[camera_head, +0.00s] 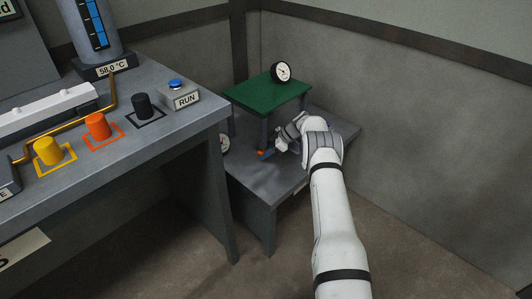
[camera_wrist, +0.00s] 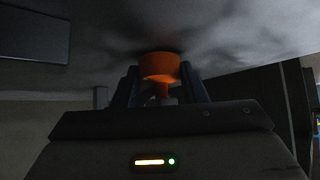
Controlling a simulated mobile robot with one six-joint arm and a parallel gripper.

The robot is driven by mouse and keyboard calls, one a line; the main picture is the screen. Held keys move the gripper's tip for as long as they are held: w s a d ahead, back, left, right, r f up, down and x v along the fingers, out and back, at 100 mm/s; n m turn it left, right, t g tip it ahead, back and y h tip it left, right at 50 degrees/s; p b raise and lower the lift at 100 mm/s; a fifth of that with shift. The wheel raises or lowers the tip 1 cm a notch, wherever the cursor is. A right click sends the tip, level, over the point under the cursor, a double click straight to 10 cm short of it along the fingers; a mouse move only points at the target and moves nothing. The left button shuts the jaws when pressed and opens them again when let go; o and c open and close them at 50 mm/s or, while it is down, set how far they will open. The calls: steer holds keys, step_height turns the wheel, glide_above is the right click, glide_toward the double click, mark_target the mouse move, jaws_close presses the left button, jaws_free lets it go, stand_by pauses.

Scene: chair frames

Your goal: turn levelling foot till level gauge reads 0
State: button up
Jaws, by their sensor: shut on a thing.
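The levelling foot (camera_wrist: 160,67) is orange and shows in the wrist view between the two dark fingers of my gripper (camera_wrist: 162,90). My gripper is shut on it. The level gauge (camera_head: 281,72) is a round dial with a white face and black rim, on top of the green plate. Its needle is too small to read.
The green stand is on a low grey table (camera_head: 262,186) in the corner. Another dial (camera_head: 225,144) is partly hidden behind the bench. Walls stand behind and right.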

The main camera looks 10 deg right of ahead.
steer(key=shift+w+d+r, duration=0.15)
steer(key=shift+w+r, duration=0.05)
steer(key=shift+r, duration=0.1)
steer(key=o, duration=1)
steer(key=shift+s+f, duration=0.1)
steer(key=shift+f, duration=0.1)
steer(key=shift+c, duration=0.2)
